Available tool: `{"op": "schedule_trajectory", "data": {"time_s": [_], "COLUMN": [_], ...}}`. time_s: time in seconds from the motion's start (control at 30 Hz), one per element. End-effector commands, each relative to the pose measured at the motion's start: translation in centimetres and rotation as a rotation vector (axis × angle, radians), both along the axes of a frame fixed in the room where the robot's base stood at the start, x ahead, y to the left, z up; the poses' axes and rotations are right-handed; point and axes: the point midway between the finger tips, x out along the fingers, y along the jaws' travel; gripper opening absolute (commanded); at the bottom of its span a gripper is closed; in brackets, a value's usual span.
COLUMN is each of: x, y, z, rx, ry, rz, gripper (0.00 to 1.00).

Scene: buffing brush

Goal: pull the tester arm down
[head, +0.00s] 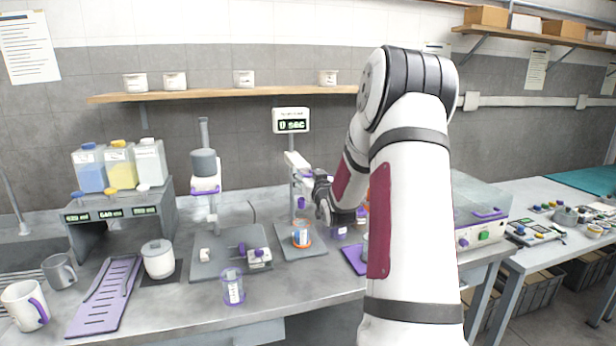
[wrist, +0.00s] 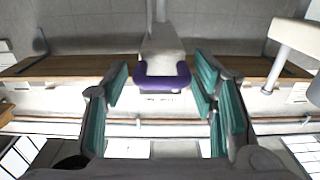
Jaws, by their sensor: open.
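The tester arm (head: 297,160) is a pale arm on a post, raised below a display (head: 291,122) reading "0 sec". In the wrist view its pale end (wrist: 163,45) carries a purple U-shaped band (wrist: 162,80). My gripper (head: 322,195) is close beside the tester's post, partly hidden behind my own arm in the head view. In the wrist view my gripper (wrist: 161,72) has its teal-padded fingers apart, one on each side of the purple band, with gaps visible. A cup with blue contents and an orange ring (head: 302,235) stands on the tester's grey base (head: 305,252).
Left of the tester stands another post device (head: 204,165) on a grey board. A clear cup (head: 233,287) is near the counter's front. A white jar (head: 158,259), purple rack (head: 105,297) and mugs (head: 25,304) are further left. A shelf (head: 215,94) runs along the wall.

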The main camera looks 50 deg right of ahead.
Motion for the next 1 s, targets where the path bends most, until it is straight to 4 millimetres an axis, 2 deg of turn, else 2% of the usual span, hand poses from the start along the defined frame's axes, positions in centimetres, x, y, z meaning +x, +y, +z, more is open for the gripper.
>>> {"op": "schedule_trajectory", "data": {"time_s": [0.07, 0.3, 0.47, 0.57, 0.8, 1.0], "x": [0.0, 0.0, 0.0, 0.1, 0.2, 0.0], "y": [0.0, 0.0, -0.1, -0.1, -0.1, -0.2], "z": [0.0, 0.0, -0.5, -2.2, -8.2, -11.3], "rx": [0.0, 0.0, 0.001, 0.003, 0.004, 0.003], "ry": [0.0, 0.0, -0.001, 0.002, 0.005, 0.003], "rz": [0.0, -0.001, -0.002, -0.002, -0.004, -0.005], "gripper": [0.53, 0.0, 0.0, 0.0, 0.0, 0.0]}}
